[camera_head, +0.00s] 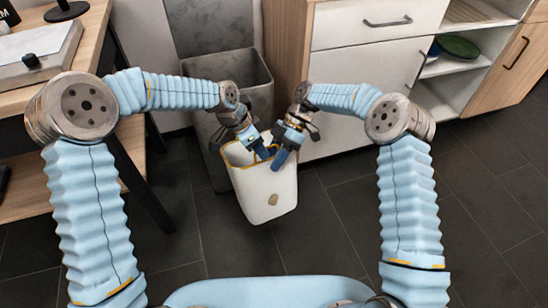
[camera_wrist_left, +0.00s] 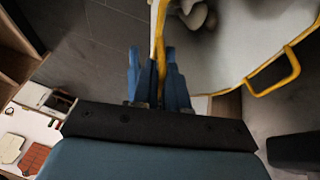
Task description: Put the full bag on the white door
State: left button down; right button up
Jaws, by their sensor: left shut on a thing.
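The bag (camera_head: 268,193) is white with a yellow rim and hangs open-topped below my grippers in the head view. My left gripper (camera_head: 265,153) is shut on its rim. In the left wrist view, the blue fingers (camera_wrist_left: 158,70) pinch the yellow edge of the bag (camera_wrist_left: 225,60). A yellow handle loop shows at the right there, and pale contents lie inside. My right gripper (camera_head: 280,160) is at the bag's right rim; its finger gap is not clear. The white door (camera_head: 360,88) is on the cabinet behind, to the right, below a drawer.
A grey bin (camera_head: 245,75) stands just behind the bag. A wooden desk (camera_head: 95,45) with dark legs is at the left. Open shelves with a green plate (camera_head: 458,47) are right of the door. The dark tiled floor (camera_head: 345,240) is clear in front.

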grip_shut()
pick_arm(q)
jog(key=c, duration=1.1)
grip_release()
jog(key=shift+r, duration=0.15)
